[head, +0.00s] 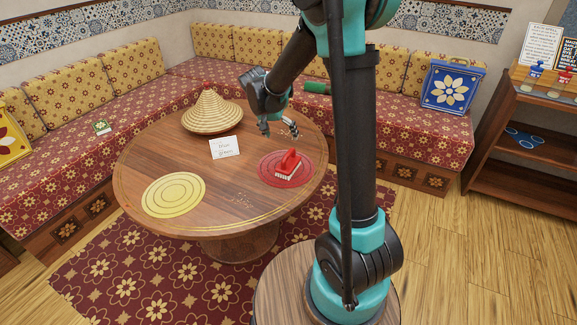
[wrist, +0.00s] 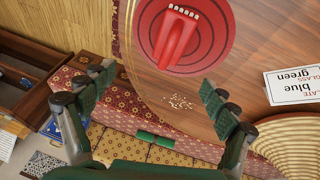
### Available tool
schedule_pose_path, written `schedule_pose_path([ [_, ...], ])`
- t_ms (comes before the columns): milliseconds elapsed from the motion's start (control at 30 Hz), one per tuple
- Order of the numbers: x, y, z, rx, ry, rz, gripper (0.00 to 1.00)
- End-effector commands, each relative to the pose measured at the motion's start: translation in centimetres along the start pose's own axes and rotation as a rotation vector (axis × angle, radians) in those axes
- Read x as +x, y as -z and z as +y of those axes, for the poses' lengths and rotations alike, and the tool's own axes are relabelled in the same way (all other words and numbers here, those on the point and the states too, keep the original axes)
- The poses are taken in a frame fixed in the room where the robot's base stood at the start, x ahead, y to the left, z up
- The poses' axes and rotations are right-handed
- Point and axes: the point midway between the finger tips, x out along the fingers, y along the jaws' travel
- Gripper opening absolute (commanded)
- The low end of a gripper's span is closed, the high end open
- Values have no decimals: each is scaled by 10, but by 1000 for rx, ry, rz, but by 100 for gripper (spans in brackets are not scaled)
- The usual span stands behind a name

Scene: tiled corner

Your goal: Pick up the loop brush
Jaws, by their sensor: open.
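The loop brush (head: 288,165) is red with a loop-shaped handle and pale bristles. It lies on a round red mat (head: 265,176) at the right of the wooden table (head: 150,160). In the wrist view the brush (wrist: 176,38) is at the top middle, on the red mat (wrist: 222,42), beyond the fingertips. My gripper (head: 280,130) is open and empty above the far right side of the table, apart from the brush. In the wrist view its fingers (wrist: 158,95) are spread wide with table and crumbs seen between them.
A woven cone-shaped lid (head: 212,110), a small white sign (head: 224,147) and a yellow round mat (head: 174,194) are on the table. Pale crumbs (wrist: 180,101) lie near the red mat. Shelves stand right.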

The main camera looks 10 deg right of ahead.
Motion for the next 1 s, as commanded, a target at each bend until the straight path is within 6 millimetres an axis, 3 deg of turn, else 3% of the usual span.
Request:
schedule_pose_path([
  [100, 3, 8, -23, 39, -27, 14, 87],
  [233, 7, 12, -31, 62, -40, 22, 87],
  [367, 22, 13, -32, 67, -42, 23, 87],
  [800, 106, 14, -27, 66, -41, 22, 87],
  [1000, 125, 14, -27, 64, -41, 22, 87],
])
